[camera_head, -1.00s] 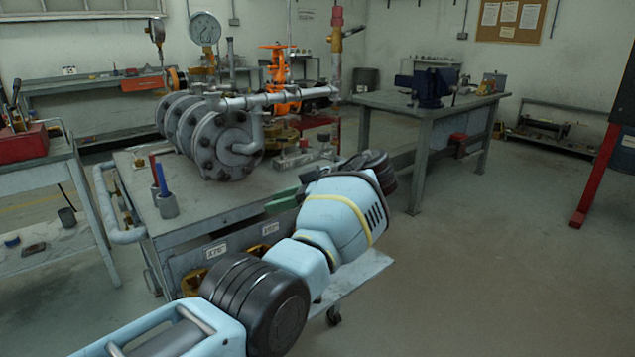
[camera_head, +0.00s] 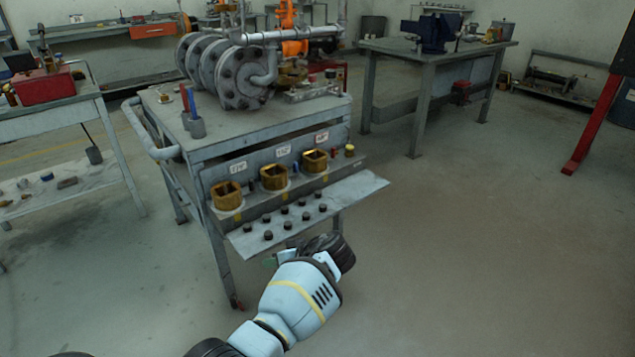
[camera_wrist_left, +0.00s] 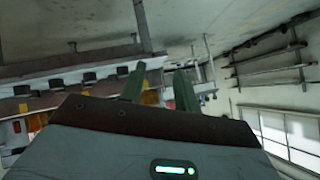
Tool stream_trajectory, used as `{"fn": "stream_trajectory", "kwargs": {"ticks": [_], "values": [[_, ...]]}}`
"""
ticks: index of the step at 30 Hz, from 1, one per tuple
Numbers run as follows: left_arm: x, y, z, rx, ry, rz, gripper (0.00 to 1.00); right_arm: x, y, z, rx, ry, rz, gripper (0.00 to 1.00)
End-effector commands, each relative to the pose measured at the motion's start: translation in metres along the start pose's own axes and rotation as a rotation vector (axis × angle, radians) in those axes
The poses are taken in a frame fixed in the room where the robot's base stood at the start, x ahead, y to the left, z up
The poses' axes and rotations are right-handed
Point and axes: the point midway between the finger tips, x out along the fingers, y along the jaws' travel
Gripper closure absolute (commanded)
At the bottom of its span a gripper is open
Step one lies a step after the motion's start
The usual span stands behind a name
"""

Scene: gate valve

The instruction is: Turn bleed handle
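The grey flanged valve assembly (camera_head: 243,76) lies on the metal cart (camera_head: 268,122) in the head view. A grey pipe (camera_head: 312,32) runs right from it, past the orange valve body (camera_head: 293,46). The top of the assembly is cut off by the upper picture edge, and I cannot make out a bleed handle. My left gripper (camera_head: 272,259) is low in front of the cart's lower shelf, well away from the valve. In the left wrist view its two green fingers (camera_wrist_left: 159,86) stand apart with nothing between them. My right gripper is not in view.
The cart's shelf holds brass blocks (camera_head: 273,178) and several black knobs (camera_head: 286,211). A cup with a blue tool (camera_head: 194,124) stands on the cart's left. A workbench with a blue vise (camera_head: 430,36) is behind right. The floor (camera_head: 470,250) at right is clear.

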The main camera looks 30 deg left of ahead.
Motion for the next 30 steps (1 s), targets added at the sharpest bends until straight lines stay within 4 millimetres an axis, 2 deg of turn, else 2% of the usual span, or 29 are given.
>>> {"fn": "stream_trajectory", "kwargs": {"ticks": [1, 6, 11, 15, 19, 23, 27, 30], "values": [[0.017, -0.003, 0.030, 0.059, -0.014, 0.034, 0.68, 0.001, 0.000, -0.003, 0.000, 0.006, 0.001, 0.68], [0.056, -0.017, 0.116, 0.249, -0.050, 0.179, 0.68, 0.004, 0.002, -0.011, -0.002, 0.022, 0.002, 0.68], [0.077, -0.043, 0.194, 0.410, -0.075, 0.322, 0.68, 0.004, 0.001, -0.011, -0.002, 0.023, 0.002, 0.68], [0.083, -0.075, 0.257, 0.534, -0.088, 0.455, 0.68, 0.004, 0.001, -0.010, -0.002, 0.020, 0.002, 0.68], [0.078, -0.111, 0.309, 0.632, -0.093, 0.582, 0.68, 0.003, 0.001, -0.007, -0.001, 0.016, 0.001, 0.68], [0.063, -0.152, 0.354, 0.713, -0.094, 0.709, 0.68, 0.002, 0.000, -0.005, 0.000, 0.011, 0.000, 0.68], [0.037, -0.200, 0.391, 0.778, -0.089, 0.847, 0.68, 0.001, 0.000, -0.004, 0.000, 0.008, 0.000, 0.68], [0.014, -0.234, 0.410, 0.810, -0.081, 0.941, 0.68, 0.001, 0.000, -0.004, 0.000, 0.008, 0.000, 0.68]]}}
